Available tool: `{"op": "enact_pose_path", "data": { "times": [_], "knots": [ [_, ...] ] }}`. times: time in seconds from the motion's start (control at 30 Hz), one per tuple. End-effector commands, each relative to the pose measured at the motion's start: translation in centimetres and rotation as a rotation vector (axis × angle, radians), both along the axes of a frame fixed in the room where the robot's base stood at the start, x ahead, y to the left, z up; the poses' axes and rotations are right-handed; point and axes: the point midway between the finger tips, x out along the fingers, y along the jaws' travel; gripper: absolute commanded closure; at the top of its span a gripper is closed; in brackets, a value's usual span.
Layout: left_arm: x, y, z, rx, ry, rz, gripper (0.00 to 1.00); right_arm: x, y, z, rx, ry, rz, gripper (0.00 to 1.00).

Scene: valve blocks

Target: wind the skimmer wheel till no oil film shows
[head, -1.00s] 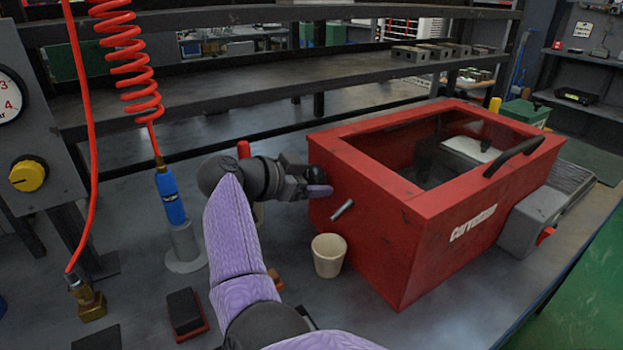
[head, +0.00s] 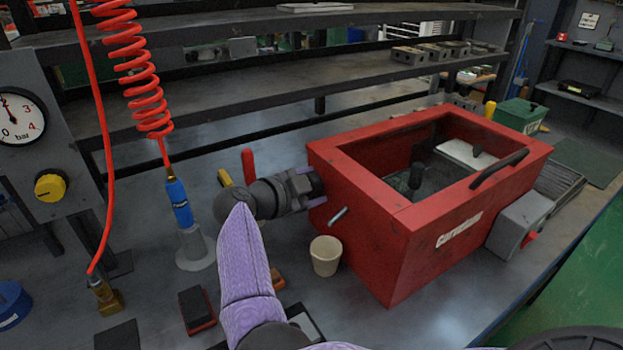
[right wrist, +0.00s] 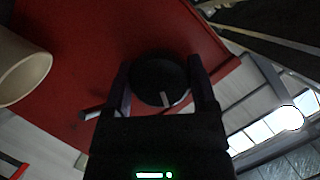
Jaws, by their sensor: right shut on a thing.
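The red tank (head: 420,225) stands on the bench, open at the top, with a dark interior (head: 412,180). I cannot clearly tell whether an oil film lies inside. The skimmer wheel, a round black knob with a pale mark (right wrist: 160,82), is on the tank's left end wall. My right gripper (head: 318,188) is shut on it, with one finger on each side in the right wrist view (right wrist: 160,85). In the head view the gripper hides the wheel. My left gripper is not in view.
A metal spout (head: 338,215) juts from the tank wall beside the gripper, above a beige cup (head: 326,255). A black-and-red block (head: 197,309) and a blue air tool (head: 179,203) on a stand are to the left. A grey box (head: 525,222) is on the tank's right.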

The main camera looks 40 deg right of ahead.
Motion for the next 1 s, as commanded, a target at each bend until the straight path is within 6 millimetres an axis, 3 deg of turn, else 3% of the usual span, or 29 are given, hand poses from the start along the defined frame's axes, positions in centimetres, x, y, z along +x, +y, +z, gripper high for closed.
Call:
{"op": "enact_pose_path", "data": {
  "times": [0.3, 0.77, 0.8, 0.9, 1.0],
  "knots": [
    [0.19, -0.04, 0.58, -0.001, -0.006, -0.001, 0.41, -0.01, 0.02, -0.04, -0.011, -0.099, 0.000, 0.85],
    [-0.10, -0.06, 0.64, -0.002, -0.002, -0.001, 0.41, 0.01, 0.03, -0.10, -0.012, -0.115, 0.000, 0.85],
    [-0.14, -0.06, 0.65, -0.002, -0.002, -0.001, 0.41, 0.01, 0.03, -0.10, -0.012, -0.115, 0.000, 0.24],
    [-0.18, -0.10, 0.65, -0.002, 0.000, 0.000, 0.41, 0.01, 0.02, -0.08, -0.013, -0.115, 0.000, 0.03],
    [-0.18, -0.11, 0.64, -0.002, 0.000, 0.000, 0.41, 0.00, 0.01, -0.06, -0.013, -0.115, 0.000, 0.00]
  ]
}}
